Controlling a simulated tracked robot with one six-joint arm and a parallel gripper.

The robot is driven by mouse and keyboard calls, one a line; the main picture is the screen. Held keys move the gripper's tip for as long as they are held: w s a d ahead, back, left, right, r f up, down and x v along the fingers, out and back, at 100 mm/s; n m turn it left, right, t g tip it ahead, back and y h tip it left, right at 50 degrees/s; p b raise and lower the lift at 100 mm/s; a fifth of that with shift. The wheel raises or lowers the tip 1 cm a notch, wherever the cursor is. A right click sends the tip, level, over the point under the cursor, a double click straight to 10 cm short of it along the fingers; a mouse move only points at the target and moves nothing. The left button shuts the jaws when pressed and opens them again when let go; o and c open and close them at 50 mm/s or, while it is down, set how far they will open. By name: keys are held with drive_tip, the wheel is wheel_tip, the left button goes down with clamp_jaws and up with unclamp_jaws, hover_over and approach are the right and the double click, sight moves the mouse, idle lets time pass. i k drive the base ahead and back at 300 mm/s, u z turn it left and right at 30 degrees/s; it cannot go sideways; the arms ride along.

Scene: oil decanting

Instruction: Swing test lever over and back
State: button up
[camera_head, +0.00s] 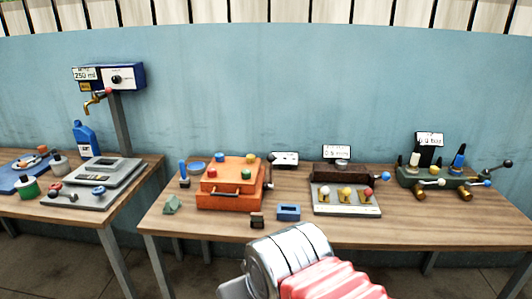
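Several levers show, and I cannot tell which is the test lever. A grey panel (346,208) on the right table carries short levers with a white knob (325,191), a yellow knob (346,191) and a red knob (367,191).
The right table (187,222) also holds a blue tray (288,213), a small black block (257,221) and a green wedge (173,205). The left table (145,165) bears a grey device (96,183), a blue bottle (85,140) and a tap (97,101). A blue wall stands behind.

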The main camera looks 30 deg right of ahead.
sight(271, 158)
drive_tip(key=i, duration=0.85)
